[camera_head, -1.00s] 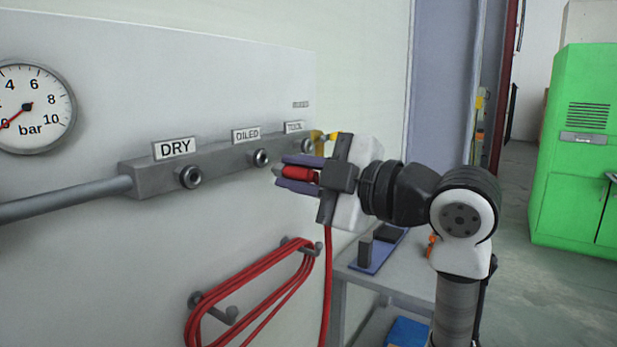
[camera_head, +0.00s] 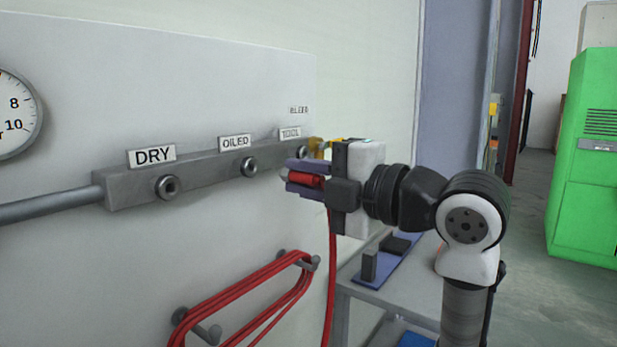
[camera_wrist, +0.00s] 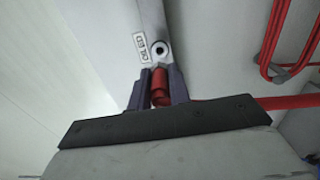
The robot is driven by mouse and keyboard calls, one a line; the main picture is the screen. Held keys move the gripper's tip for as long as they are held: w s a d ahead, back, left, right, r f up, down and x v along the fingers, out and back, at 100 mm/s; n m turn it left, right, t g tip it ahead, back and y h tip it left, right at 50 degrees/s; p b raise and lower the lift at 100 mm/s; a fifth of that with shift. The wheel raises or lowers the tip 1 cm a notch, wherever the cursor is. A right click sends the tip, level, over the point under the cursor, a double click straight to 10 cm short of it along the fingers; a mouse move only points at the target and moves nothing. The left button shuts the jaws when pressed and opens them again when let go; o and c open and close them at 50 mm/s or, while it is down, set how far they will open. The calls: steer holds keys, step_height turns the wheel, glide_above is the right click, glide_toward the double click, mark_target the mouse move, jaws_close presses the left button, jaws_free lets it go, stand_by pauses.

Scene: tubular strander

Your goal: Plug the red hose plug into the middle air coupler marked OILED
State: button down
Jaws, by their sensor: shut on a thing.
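My gripper (camera_head: 305,180) is shut on the red hose plug (camera_head: 307,181), whose tip points left toward the manifold. The plug also shows between the fingers in the wrist view (camera_wrist: 160,88). The middle coupler (camera_head: 249,167), under the OILED label (camera_head: 236,142), is an empty round socket. It lies left of the plug tip in the head view, with a gap between them. In the wrist view a coupler (camera_wrist: 160,48) with a label beside it lies just ahead of the plug. The red hose (camera_head: 331,270) hangs down from my gripper.
The DRY coupler (camera_head: 167,187) is on the left of the grey manifold bar. The TOOL coupler (camera_head: 302,151) sits right, partly behind my gripper, near a brass fitting (camera_head: 318,147). Coiled red hose (camera_head: 240,295) hangs on pegs below. A bench (camera_head: 415,285) stands behind my arm.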

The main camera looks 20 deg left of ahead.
mark_target(286, 174)
steer(key=shift+x, duration=2.55)
steer(key=shift+w+a, duration=0.2)
steer(key=shift+a, duration=0.35)
stand_by(0.6)
steer(key=c, duration=1.2)
jaws_free()
steer(key=shift+c, duration=0.2)
steer(key=b+v, duration=0.3)
steer(key=v, duration=1)
steer(key=shift+s+d, duration=0.15)
steer(key=shift+d, duration=0.25)
